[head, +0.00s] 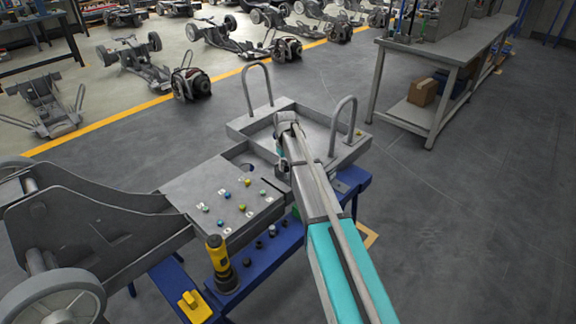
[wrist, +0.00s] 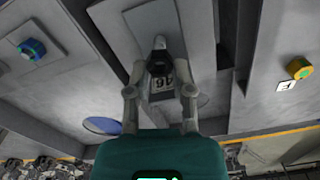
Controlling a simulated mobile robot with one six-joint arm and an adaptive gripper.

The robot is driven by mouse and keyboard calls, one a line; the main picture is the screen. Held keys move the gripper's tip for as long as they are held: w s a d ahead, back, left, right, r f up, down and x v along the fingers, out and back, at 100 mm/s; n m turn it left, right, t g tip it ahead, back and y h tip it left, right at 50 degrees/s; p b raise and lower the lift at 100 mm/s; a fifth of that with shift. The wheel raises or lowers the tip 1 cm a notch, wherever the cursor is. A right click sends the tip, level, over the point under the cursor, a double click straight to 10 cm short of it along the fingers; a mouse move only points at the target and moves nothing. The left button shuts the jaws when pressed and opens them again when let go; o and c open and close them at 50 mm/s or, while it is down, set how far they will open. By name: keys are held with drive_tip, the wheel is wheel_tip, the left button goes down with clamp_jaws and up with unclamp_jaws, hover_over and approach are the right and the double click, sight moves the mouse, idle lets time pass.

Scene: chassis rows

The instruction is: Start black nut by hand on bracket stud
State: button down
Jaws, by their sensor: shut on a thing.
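My gripper (wrist: 159,68) shows in the wrist view with its two fingers closed on a small black nut (wrist: 159,62). A small grey tip, perhaps the bracket stud (wrist: 159,42), shows right at the nut's upper side. I cannot tell whether the nut is around the stud or only touching it. A grey bracket plate (wrist: 150,20) lies behind, with a partly hidden number label (wrist: 161,84) below the nut. In the head view my arm reaches into the grey chassis frame (head: 240,127); its own links hide the fingertips and the nut.
A chassis plate (head: 185,187) carries several coloured nuts beside labels. A blue bench (head: 262,262) in front holds dark round parts and a yellow-black tool (head: 218,262). Two upright grey hoops (head: 345,118) rise from the frame near my arm.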

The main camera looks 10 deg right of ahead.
drive_tip(key=n, duration=0.6)
drive_tip(key=shift+s+a, duration=0.1)
drive_tip(key=n, duration=0.6)
drive_tip(key=shift+s, duration=0.1)
idle(0.4)
drive_tip(key=shift+f+b, duration=1.2)
idle(1.6)
drive_tip(key=m, duration=0.3)
drive_tip(key=shift+m, duration=1)
drive_tip(key=shift+m, duration=0.3)
